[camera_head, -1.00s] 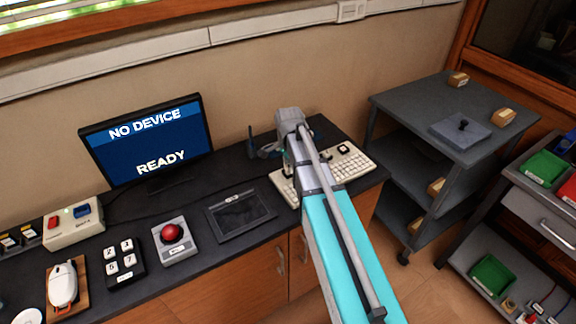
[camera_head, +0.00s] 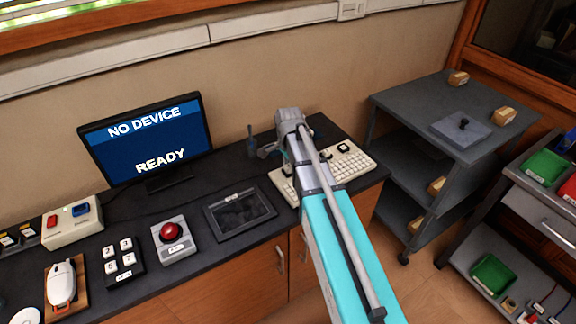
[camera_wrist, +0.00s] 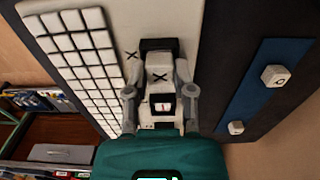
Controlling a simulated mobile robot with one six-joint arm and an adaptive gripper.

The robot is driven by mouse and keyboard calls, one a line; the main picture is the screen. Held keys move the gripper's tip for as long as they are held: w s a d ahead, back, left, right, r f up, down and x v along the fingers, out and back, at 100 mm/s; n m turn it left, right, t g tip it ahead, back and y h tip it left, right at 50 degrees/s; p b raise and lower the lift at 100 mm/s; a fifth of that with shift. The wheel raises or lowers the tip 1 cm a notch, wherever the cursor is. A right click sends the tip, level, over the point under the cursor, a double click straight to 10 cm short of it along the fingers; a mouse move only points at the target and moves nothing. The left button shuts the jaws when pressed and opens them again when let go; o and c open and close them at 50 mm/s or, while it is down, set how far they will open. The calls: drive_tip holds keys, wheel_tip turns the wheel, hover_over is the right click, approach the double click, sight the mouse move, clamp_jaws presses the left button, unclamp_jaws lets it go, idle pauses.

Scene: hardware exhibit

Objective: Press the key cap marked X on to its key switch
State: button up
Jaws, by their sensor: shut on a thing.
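In the wrist view the white key cap marked X (camera_wrist: 158,78) sits between the two fingers of my gripper (camera_wrist: 158,88), which is shut on it. A black key switch (camera_wrist: 153,45) on the white keyboard (camera_wrist: 175,20) lies just beyond the cap in the picture. A printed X stands beside this switch. The cap partly overlaps the switch, and I cannot tell whether they touch.

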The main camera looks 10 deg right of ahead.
drive_tip(key=o, duration=0.8)
drive_tip(key=shift+c, duration=0.2)
drive_tip(key=o, duration=0.4)
drive_tip(key=shift+r+p, duration=3.45)
drive_tip(key=shift+p, duration=0.05)
